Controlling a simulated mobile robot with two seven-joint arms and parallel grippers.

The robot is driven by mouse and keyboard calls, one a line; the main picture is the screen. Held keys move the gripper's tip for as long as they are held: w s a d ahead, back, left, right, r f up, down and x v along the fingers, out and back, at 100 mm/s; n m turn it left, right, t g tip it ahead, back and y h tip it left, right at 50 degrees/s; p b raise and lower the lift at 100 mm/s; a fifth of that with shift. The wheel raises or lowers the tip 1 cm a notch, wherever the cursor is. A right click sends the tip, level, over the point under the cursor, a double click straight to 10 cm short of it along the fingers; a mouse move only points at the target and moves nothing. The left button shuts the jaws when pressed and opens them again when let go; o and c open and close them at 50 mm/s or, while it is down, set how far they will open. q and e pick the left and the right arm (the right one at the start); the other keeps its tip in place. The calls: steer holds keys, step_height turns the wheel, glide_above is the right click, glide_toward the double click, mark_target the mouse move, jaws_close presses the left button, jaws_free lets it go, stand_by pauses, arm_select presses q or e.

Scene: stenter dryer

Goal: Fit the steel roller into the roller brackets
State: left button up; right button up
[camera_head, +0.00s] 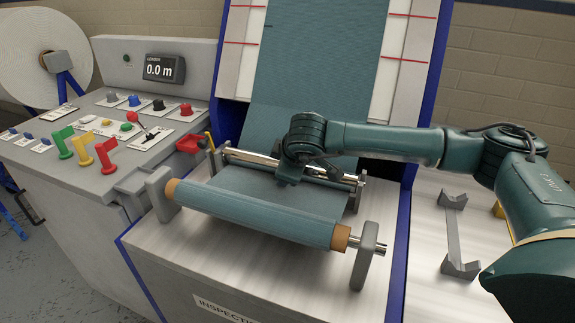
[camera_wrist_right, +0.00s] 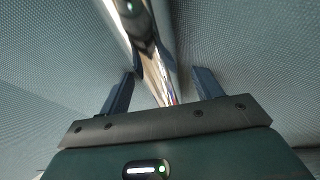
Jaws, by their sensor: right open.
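The steel roller (camera_head: 250,157) is a shiny bar lying crosswise behind the fabric roll, at the foot of the sloped panel. Its right end is by a small grey roller bracket (camera_head: 356,193); its left end is near another bracket (camera_head: 217,160). I cannot tell whether it is seated in them. My right gripper (camera_head: 289,180) points down over the bar and hides part of it. In the right wrist view the gripper (camera_wrist_right: 162,75) is open, with a shiny bar (camera_wrist_right: 152,65) running between its fingers. My left gripper is not in view.
The blue-green fabric roll (camera_head: 255,215) sits in front between two grey uprights. An empty grey cradle (camera_head: 453,235) lies on the right table. A control console (camera_head: 130,125) with levers and knobs stands left. A red part (camera_head: 190,144) sits near the left bracket.

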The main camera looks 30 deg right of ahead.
steer(key=shift+f, duration=0.1)
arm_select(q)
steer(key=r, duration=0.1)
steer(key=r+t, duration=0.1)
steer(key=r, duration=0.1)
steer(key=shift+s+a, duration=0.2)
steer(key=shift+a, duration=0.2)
arm_select(e)
steer(key=v, duration=1.3)
